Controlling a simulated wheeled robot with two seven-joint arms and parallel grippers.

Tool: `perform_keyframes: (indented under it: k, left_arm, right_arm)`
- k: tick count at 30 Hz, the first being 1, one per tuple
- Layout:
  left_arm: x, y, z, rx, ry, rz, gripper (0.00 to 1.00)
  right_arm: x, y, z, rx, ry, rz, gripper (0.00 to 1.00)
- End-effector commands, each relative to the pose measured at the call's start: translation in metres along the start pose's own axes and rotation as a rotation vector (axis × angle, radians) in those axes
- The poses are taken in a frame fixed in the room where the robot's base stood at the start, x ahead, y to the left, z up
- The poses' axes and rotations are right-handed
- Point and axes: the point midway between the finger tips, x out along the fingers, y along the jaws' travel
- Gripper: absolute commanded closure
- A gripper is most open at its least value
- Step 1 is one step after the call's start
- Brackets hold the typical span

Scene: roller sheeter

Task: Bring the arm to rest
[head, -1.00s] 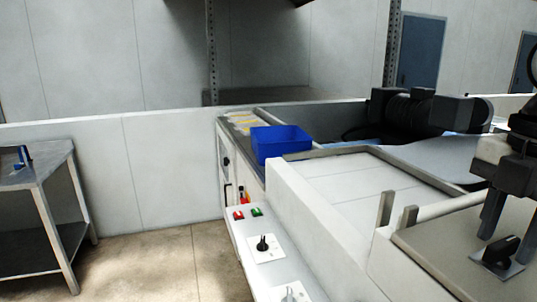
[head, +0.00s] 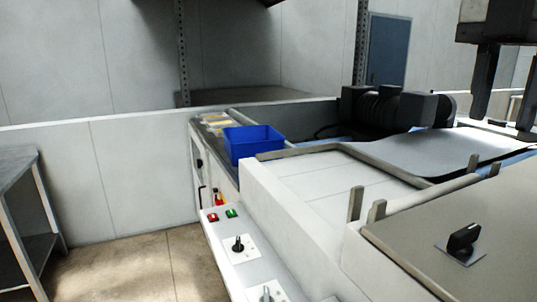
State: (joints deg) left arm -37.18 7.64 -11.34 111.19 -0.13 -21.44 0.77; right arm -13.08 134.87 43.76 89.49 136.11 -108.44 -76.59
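My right gripper (head: 507,95) is at the top right of the head view. Its two dark fingers point down and stand apart, with nothing visible between them. It is above and clear of the machine's flat beige panel (head: 425,225). A black knob (head: 463,238) on a small grey plate sits on that panel, below the gripper. My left gripper is not in the view.
The white roller sheeter body (head: 265,205) fills the right side. A blue bin (head: 253,143) stands at its far end. A dark ribbed unit (head: 385,108) lies behind a grey sheet (head: 445,148). A metal table (head: 20,180) is at the left, with open floor (head: 140,265) between.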

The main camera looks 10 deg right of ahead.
Motion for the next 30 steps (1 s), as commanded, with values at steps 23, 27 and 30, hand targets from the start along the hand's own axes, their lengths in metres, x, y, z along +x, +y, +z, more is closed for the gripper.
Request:
perform_keyframes:
  k: [23, 27, 30]
  left_arm:
    - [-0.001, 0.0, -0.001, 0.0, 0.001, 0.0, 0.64]
    - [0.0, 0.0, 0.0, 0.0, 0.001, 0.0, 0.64]
    - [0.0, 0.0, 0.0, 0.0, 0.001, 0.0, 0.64]
  right_arm:
    - [0.152, -0.002, 0.0, 0.0, 0.004, -0.009, 0.66]
    - [0.152, -0.001, 0.0, 0.168, 0.0, -0.003, 0.66]
    - [0.152, -0.001, 0.0, 0.299, 0.0, -0.004, 0.66]
